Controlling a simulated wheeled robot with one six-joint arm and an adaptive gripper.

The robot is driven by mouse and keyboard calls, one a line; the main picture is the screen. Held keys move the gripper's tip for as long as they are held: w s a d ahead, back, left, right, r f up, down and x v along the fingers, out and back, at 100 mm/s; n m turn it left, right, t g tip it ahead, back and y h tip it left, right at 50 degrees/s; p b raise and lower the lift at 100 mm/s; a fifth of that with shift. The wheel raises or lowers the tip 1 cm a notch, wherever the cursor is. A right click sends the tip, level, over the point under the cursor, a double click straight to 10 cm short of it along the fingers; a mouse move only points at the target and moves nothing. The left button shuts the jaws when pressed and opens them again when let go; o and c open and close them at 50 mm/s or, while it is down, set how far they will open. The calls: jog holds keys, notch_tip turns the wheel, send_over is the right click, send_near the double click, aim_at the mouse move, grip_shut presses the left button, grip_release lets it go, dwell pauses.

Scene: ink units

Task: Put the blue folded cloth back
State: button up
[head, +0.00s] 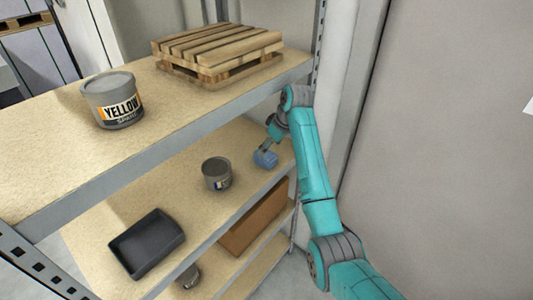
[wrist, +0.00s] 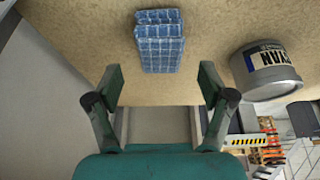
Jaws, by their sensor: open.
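The blue folded cloth (head: 265,158) lies on the middle shelf (head: 245,140), near its right end. In the wrist view the blue checked cloth (wrist: 160,40) lies on the shelf board, just beyond my fingertips and roughly centred between them. My gripper (wrist: 158,82) is open and empty, its two fingers spread apart with the cloth ahead of them. In the head view my gripper (head: 268,143) is beside the cloth and partly hidden by my arm; I cannot tell there whether they touch.
A grey can (head: 217,174) labelled CYAN in the wrist view (wrist: 268,68) stands left of the cloth in the head view. A black tray (head: 146,243) lies farther left. The upper shelf holds a YELLOW can (head: 112,100) and a wooden pallet (head: 215,55). A cardboard box (head: 255,217) is below.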

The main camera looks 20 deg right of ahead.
jog(key=v, duration=0.6)
jog(key=shift+r, duration=0.2)
jog(key=shift+s, duration=0.15)
